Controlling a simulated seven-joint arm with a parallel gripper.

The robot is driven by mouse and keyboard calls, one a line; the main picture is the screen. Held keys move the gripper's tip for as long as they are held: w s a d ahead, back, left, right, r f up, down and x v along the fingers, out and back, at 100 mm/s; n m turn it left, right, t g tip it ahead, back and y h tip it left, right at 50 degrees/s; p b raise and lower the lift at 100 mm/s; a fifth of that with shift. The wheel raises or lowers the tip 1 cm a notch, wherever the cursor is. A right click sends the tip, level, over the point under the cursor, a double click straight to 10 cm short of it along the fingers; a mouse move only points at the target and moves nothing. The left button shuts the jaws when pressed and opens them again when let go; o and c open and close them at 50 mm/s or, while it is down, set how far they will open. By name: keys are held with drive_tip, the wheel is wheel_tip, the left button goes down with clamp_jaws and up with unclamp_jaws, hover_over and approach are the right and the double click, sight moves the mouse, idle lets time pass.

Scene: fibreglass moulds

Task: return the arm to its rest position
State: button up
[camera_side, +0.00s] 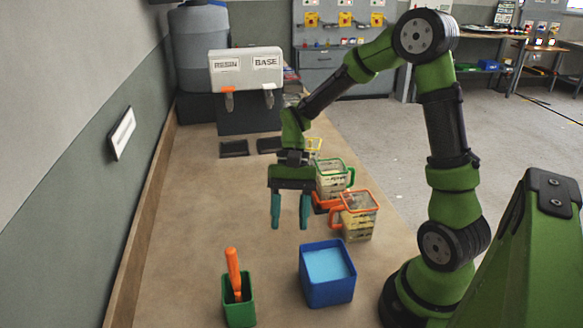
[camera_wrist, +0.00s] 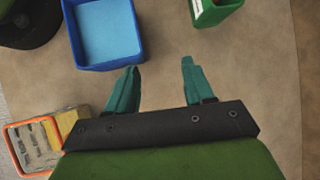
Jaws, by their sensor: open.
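My gripper (camera_side: 290,212) hangs above the table, pointing down, with its two teal fingers apart and nothing between them. In the wrist view the fingers (camera_wrist: 156,85) are also apart, over bare tabletop. My arm reaches from its base at the right, up and over to the left. In the side view the gripper is to the left of the jugs and behind the blue container. How high the fingertips are above the table is hard to tell.
A blue container (camera_side: 328,297) with light-blue contents and a green holder (camera_side: 240,312) with an orange-handled tool (camera_side: 233,270) stand in front. Orange-rimmed (camera_side: 360,228) and green-rimmed jugs (camera_side: 330,190) are at right. A RESIN/BASE dispenser (camera_side: 246,85) stands behind. The table's left side is clear.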

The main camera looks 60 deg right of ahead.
drive_tip(key=s+r+n+t+h, duration=0.2)
drive_tip(key=s+r+t, duration=0.1)
drive_tip(key=r+t, duration=0.2)
drive_tip(key=s+a+r+n+t+h, duration=0.1)
drive_tip(key=s+r+n+t+h, duration=0.1)
drive_tip(key=r+t, duration=0.3)
wheel_tip(320, 180, up, 4)
drive_tip(key=shift+s+n+t, duration=0.3)
drive_tip(key=shift+s+n, duration=0.1)
drive_tip(key=shift+s, duration=0.5)
drive_tip(key=shift+a, duration=0.1)
